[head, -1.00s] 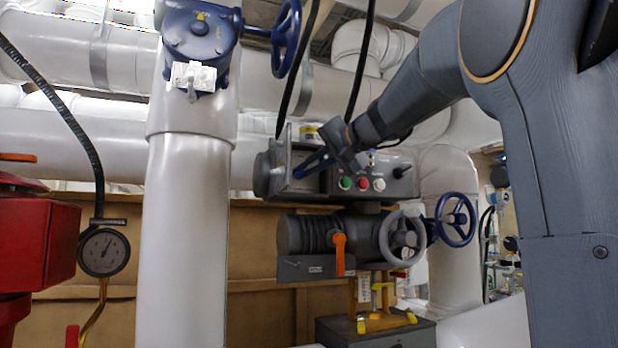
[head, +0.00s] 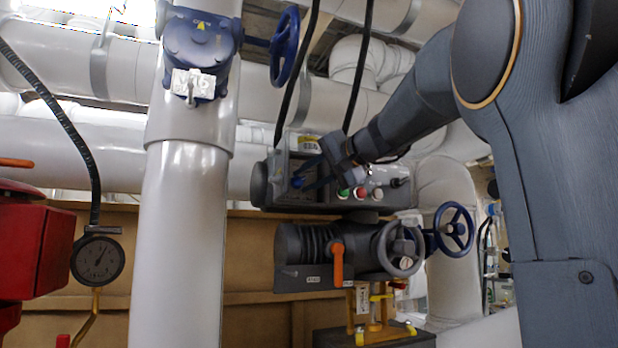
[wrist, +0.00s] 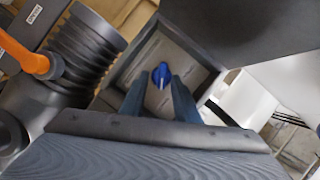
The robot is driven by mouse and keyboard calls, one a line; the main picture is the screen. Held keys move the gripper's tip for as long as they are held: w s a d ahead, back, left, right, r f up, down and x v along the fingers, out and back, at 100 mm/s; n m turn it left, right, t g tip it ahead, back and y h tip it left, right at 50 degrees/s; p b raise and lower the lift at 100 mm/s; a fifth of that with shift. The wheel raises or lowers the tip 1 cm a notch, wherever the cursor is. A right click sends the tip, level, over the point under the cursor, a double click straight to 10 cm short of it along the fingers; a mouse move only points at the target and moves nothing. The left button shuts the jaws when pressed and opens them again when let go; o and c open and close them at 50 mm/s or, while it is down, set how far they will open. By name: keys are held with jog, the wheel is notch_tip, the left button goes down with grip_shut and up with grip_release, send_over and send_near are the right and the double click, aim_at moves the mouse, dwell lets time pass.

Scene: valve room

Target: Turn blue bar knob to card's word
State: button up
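The blue bar knob (wrist: 161,75) sits on a pale square panel (wrist: 153,102) inside a dark frame, its bar close to upright in the wrist view. It shows as a small blue spot in the head view (head: 297,182). My gripper (wrist: 159,88) is open, its two blue fingers apart with the knob between and just beyond the tips; contact cannot be told. In the head view my gripper (head: 311,174) is at the box front. Marks around the knob are too faint to read.
Green, red and white buttons (head: 360,193) sit right of the panel. Below are an orange lever (head: 338,264) and a grey handwheel (head: 400,250). A blue handwheel (head: 453,230) is at right. A thick white pipe (head: 182,240) stands left of the box.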

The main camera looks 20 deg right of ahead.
jog(key=shift+r, duration=0.1)
jog(key=shift+s+d, duration=0.1)
jog(key=shift+s, duration=0.05)
jog(key=b+v, duration=0.1)
jog(key=v, duration=0.6)
jog(key=shift+s, duration=0.2)
dwell(0.4)
